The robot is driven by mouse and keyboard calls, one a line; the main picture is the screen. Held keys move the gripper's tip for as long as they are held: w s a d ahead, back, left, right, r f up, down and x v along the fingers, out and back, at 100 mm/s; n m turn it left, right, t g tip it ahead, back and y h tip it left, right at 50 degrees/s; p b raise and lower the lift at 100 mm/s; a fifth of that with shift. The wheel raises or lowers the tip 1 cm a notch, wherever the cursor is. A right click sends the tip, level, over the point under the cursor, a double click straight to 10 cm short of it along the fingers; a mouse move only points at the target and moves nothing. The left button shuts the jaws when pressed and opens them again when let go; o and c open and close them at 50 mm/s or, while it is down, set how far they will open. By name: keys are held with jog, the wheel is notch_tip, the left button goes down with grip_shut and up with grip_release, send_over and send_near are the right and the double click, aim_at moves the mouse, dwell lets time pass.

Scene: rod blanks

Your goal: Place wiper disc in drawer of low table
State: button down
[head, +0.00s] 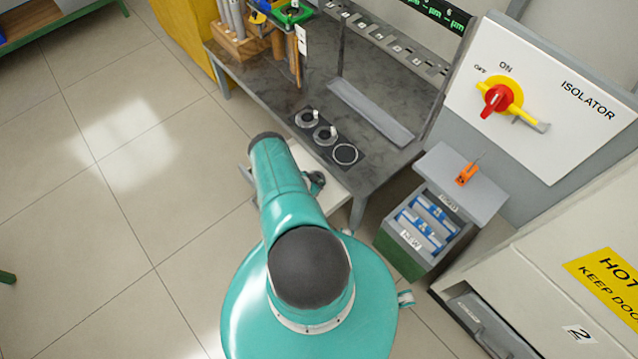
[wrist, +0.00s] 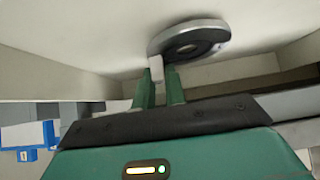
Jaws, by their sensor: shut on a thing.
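The wiper disc (wrist: 208,31), round with a silver rim, a dark face and a pale tab, is in the wrist view. My gripper (wrist: 160,92) is shut on the tab with its two green fingers. The disc is close to a pale surface that looks like the drawer's inside; I cannot tell whether it touches. In the head view the white drawer (head: 331,188) is pulled out from under the low table (head: 385,165). My arm covers much of the drawer and hides the disc and fingertips there.
On the table a black mat (head: 301,133) holds two similar discs and an empty ring outline (head: 345,154). A grey bar (head: 370,112) lies behind it. A wooden block (head: 240,48) of rods stands at the back left. A bin (head: 410,243) of blue packs stands right. Floor at left is clear.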

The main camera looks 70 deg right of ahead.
jog(key=shift+f, duration=0.4)
jog(key=shift+f, duration=0.1)
jog(key=c, duration=1.5)
grip_release()
jog(key=shift+o, duration=0.2)
jog(key=shift+w+a+r, duration=0.1)
jog(key=shift+w+r, duration=0.05)
jog(key=shift+r, duration=0.15)
jog(key=v, duration=1.1)
jog(key=shift+a, duration=0.2)
jog(key=shift+r, duration=0.2)
